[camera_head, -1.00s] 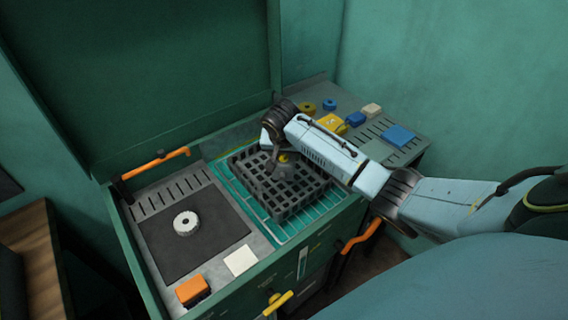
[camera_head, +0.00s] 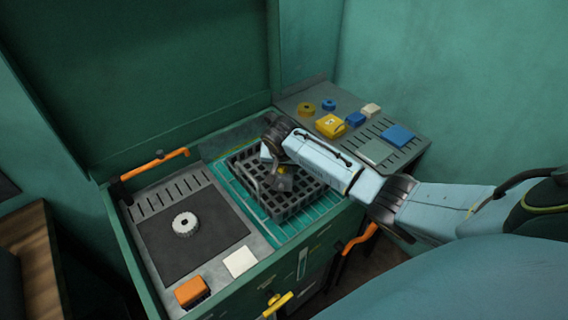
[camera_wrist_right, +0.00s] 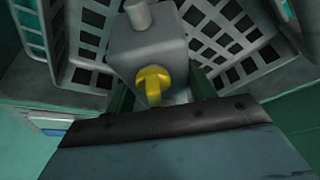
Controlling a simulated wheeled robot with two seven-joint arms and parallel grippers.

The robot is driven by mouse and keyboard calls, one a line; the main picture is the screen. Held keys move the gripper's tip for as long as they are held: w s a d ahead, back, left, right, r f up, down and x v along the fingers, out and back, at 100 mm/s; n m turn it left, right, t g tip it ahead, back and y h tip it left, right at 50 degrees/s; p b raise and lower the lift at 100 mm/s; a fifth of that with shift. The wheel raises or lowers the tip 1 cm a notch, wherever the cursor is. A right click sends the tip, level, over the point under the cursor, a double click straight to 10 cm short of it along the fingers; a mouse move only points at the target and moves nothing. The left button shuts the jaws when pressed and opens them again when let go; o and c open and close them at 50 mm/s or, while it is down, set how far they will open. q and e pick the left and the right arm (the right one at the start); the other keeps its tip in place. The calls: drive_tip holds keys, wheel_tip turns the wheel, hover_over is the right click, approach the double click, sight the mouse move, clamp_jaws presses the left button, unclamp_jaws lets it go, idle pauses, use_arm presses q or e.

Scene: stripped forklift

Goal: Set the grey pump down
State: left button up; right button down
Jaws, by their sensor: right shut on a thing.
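The grey pump (camera_wrist_right: 148,45) shows in the wrist view as a blocky grey body with a round stub on top and a yellow knob (camera_wrist_right: 153,82). My right gripper (camera_wrist_right: 150,98) is shut on it; the fingers are largely hidden. In the head view the pump (camera_head: 284,184) is small and partly covered by my right gripper (camera_head: 274,168), over the dark grey slotted basket (camera_head: 290,207). I cannot tell whether the pump touches the basket floor. My left gripper is not in view.
The basket stands on a teal rack in the green bench. To its left are a dark mat (camera_head: 170,251) with a white ring (camera_head: 185,224), an orange block (camera_head: 192,291) and a white square (camera_head: 240,261). Yellow and blue parts (camera_head: 330,126) lie at the back right.

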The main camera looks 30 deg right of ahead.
drive_tip(key=shift+w, duration=0.1)
drive_tip(key=c, duration=0.5)
unclamp_jaws()
drive_tip(key=shift+f, duration=0.15)
drive_tip(key=shift+r, duration=0.45)
drive_tip(key=p+v, duration=0.1)
drive_tip(key=v, duration=1.1)
drive_tip(key=shift+r+p, duration=0.2)
drive_tip(key=shift+p, duration=0.15)
